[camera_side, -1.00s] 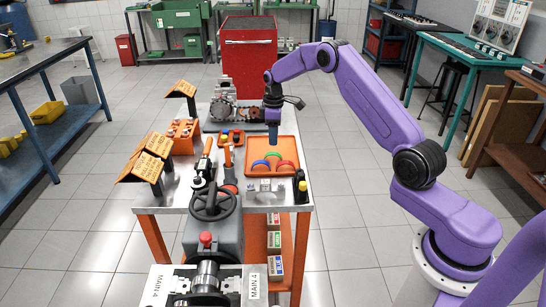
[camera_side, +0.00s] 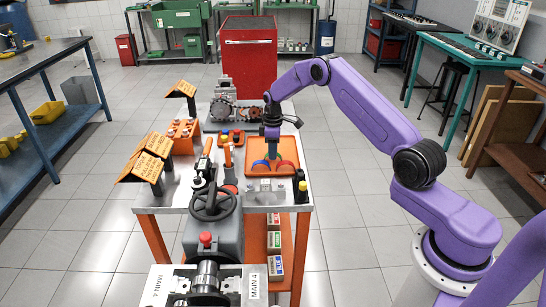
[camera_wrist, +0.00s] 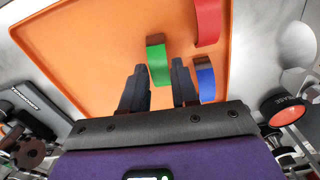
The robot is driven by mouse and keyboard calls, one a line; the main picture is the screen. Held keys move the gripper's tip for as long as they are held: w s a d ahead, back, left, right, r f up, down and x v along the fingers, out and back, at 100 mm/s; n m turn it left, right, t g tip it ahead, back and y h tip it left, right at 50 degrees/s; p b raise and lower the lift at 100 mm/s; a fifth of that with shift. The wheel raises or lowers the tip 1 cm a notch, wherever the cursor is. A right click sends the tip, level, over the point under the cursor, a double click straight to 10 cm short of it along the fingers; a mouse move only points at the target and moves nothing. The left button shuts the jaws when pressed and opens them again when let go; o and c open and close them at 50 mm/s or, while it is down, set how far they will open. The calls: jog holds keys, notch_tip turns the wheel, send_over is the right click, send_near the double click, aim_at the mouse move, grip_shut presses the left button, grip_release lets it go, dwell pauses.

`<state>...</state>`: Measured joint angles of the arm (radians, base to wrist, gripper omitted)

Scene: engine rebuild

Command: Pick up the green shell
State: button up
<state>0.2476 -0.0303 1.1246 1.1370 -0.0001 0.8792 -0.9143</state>
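The green shell (camera_wrist: 157,63) is a small curved piece on the orange tray (camera_wrist: 90,40). In the wrist view its near end lies between the fingertips of my gripper (camera_wrist: 158,72), with a gap at the left finger. My gripper (camera_side: 272,158) is open and low over the tray in the side view, where it hides the green shell. The blue shell (camera_wrist: 205,80) lies close beside the right finger, and the red shell (camera_wrist: 208,22) lies farther off at the upper right. In the side view the blue shell (camera_side: 260,165) and red shell (camera_side: 286,165) show on either side of my fingers.
A black-and-yellow bottle (camera_side: 302,187) stands at the tray's front right. A handwheel (camera_side: 212,203) and engine parts stand left of the tray. Orange sign stands (camera_side: 150,160) line the bench's left side. The tray's left part is bare in the wrist view.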

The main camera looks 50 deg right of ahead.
grip_shut()
jog(key=shift+r, duration=0.9)
jog(key=s+a+r, duration=0.3)
jog(key=s+r, duration=0.8)
jog(key=s, duration=0.2)
jog(key=shift+s, duration=0.35)
jog(key=shift+r, duration=0.1)
